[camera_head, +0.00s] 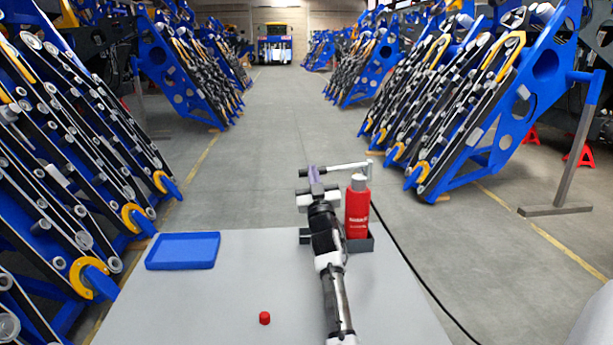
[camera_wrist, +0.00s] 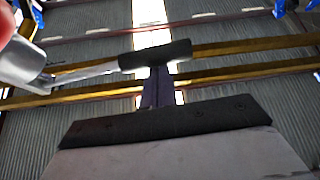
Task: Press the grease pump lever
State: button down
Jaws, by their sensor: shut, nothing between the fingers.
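The grease pump (camera_head: 357,210) is a red bottle with a silver head, standing upright at the far right of the grey table. Its lever (camera_head: 345,167) runs left from the top and ends in a black grip; the lever also shows in the wrist view (camera_wrist: 85,73), with the black grip (camera_wrist: 155,55) across the upper middle. My gripper (camera_head: 314,174) is shut and empty, its purple fingers close together. In the wrist view the fingers (camera_wrist: 157,85) reach up to the black grip and overlap it; I cannot tell whether they touch. Part of the pump is hidden at the wrist view's left edge.
The pump stands in a dark holder (camera_head: 360,245) at the table's (camera_head: 215,300) far edge. A blue tray (camera_head: 183,251) lies at the far left and a small red cap (camera_head: 264,318) near the front. A black hose trails right. Blue harvester frames line both sides of the aisle.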

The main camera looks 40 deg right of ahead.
jog(key=shift+d+f+b, duration=0.25)
jog(key=shift+f+b, duration=0.05)
jog(key=shift+f, duration=0.45)
